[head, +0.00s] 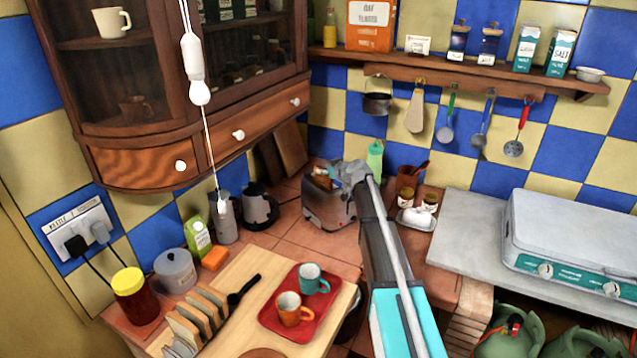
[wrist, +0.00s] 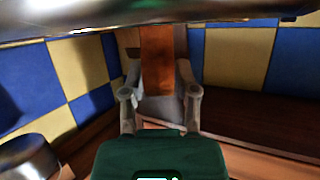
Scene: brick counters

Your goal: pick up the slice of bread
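A toaster (head: 328,208) stands on the tiled counter near the back corner. A slice of bread (head: 321,178) with a brown edge shows at its top. My gripper (head: 347,170) is at the toaster's top, close beside the bread and partly covering that area. In the wrist view my gripper (wrist: 160,72) has its two grey fingers apart, one on each side. Whether a finger touches the bread is hidden.
Kettles (head: 259,207) stand left of the toaster, and boards (head: 291,150) lean behind it. A green bottle (head: 375,160) and small jars are to the right. In front are a red tray (head: 268,318) with two mugs and a toast rack. A cord hangs in front of the cabinet.

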